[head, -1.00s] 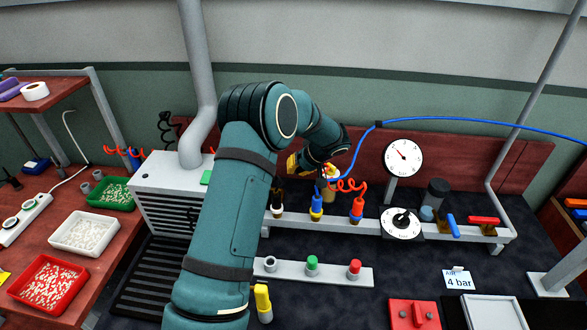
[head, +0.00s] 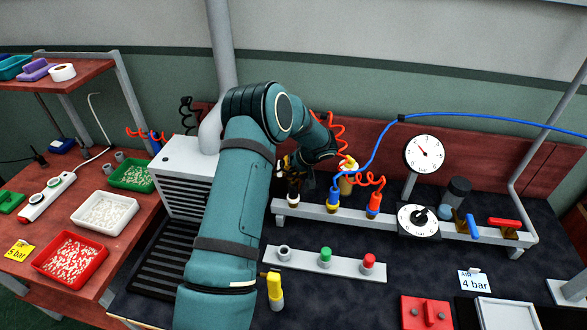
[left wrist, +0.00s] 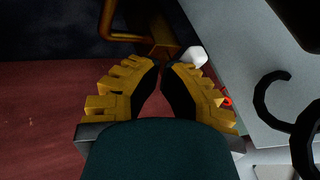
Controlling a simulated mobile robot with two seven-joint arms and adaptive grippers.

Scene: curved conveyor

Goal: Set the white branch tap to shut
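In the left wrist view a white blocky piece (left wrist: 194,57), which looks like the white branch tap's handle, sits beside a brass-coloured body (left wrist: 165,40), just beyond my fingertips. In the head view my arm hides that spot, and I cannot make out the tap or its setting. My left gripper (left wrist: 162,68) has yellow-backed fingers with black pads. Its tips are almost together with nothing visible between them, and they look apart from the white piece. In the head view the left gripper (head: 288,164) is partly hidden behind my wrist. My right gripper is not in view.
A pale rail (head: 400,225) carries upright plugs, a dial (head: 418,220), a blue lever (head: 473,227) and a red lever (head: 504,222). A gauge (head: 424,153) stands behind. A vented white box (head: 183,165) is close on the left. Coiled hoses hang near the gripper.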

